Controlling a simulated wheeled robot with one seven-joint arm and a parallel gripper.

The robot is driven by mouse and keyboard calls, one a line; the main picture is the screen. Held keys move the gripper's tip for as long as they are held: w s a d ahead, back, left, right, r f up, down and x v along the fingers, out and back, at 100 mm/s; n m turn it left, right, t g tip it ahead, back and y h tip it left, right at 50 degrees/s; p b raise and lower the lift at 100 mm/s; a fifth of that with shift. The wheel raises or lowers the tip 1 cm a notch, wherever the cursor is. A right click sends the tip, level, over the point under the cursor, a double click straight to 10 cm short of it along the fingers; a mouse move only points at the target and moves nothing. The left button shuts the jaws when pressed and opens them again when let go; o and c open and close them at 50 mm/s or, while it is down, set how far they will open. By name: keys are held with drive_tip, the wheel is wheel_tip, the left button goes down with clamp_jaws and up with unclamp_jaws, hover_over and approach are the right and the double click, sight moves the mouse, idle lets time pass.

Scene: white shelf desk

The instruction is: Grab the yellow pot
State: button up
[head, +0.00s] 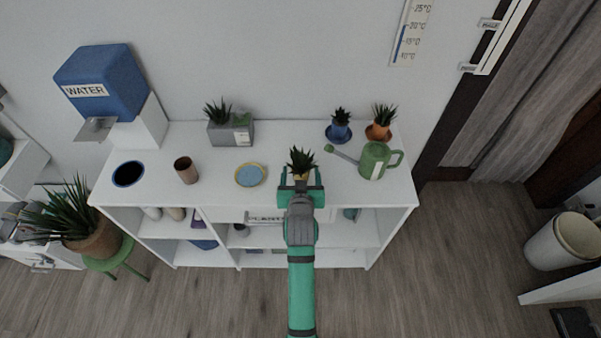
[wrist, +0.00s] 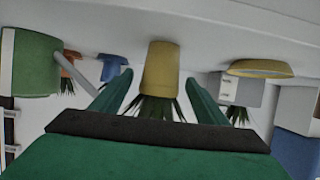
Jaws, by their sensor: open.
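The yellow pot (wrist: 160,68) holds a spiky green plant. The wrist view is upside down, so the pot shows above its leaves. In the head view only a bit of the yellow pot (head: 301,177) shows under the leaves, near the front edge of the white shelf top. My green gripper (head: 301,172) is open, with one finger on each side of the pot. In the wrist view the gripper (wrist: 158,78) has visible gaps between both fingers and the pot. I cannot tell how deep the pot sits between the fingers.
A green watering can (head: 374,161) stands to the right, its spout pointing towards the pot. A grey planter (head: 232,133), blue pot (head: 339,132) and orange pot (head: 378,132) stand behind.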

drive_tip(key=shift+x, duration=0.9)
drive_tip(key=shift+r, duration=0.1)
drive_tip(key=c, duration=1.3)
drive_tip(key=shift+r, duration=0.15)
